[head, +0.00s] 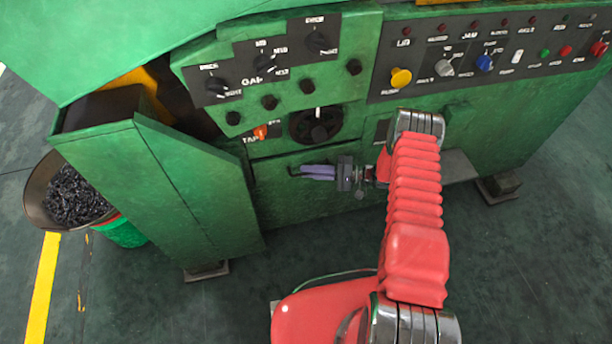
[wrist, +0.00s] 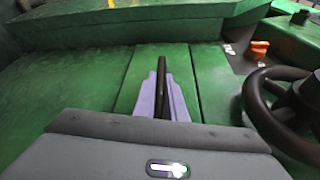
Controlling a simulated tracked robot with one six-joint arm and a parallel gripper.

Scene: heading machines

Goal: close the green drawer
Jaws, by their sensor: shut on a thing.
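My gripper (head: 303,172) is low in front of the green machine, below the round dark handwheel (head: 316,125). In the wrist view its two purple fingers (wrist: 163,98) are shut on a dark bar handle (wrist: 161,88), one finger on each side. The handle lies against a green front panel with seams on both sides, which appears to be the green drawer (wrist: 140,85). In the head view the drawer front (head: 283,160) is partly hidden by my gripper and arm. I cannot tell how far it stands out.
A tall green box-like panel (head: 160,190) juts out at the left, near a bin of dark metal shavings (head: 72,195). Black knobs (head: 265,62) and a row of coloured buttons (head: 484,63) sit above. An orange lever (head: 260,132) is close to the gripper. The front floor is clear.

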